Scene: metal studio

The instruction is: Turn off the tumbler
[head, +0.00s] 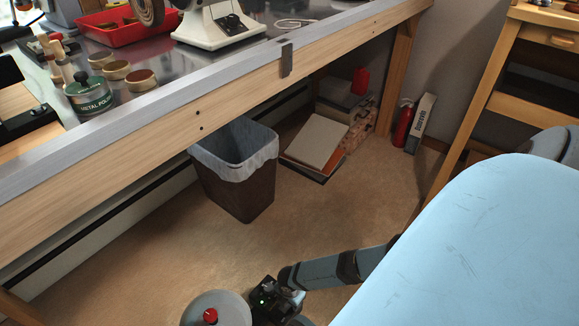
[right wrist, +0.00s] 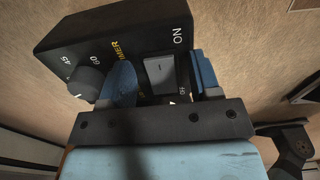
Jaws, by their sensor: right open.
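In the right wrist view the tumbler's black control box (right wrist: 115,30) shows a round timer dial (right wrist: 85,82) at the left. A grey rocker switch (right wrist: 159,76) sits at the right, with ON printed above it. My right gripper (right wrist: 160,66) is open and empty; its two blue fingers stand on either side of the switch, close to the box. I cannot tell whether they touch it. In the head view a grey drum with a red knob (head: 210,316) shows at the bottom edge, beside my right wrist, partly cut off. My left gripper is out of view.
A workbench (head: 150,160) runs along the upper left, with a red tray (head: 118,30) and a metal polish tin (head: 90,97) on it. Below stand a lined waste bin (head: 238,180), boxes (head: 315,143) and a fire extinguisher (head: 403,124). The middle floor is clear.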

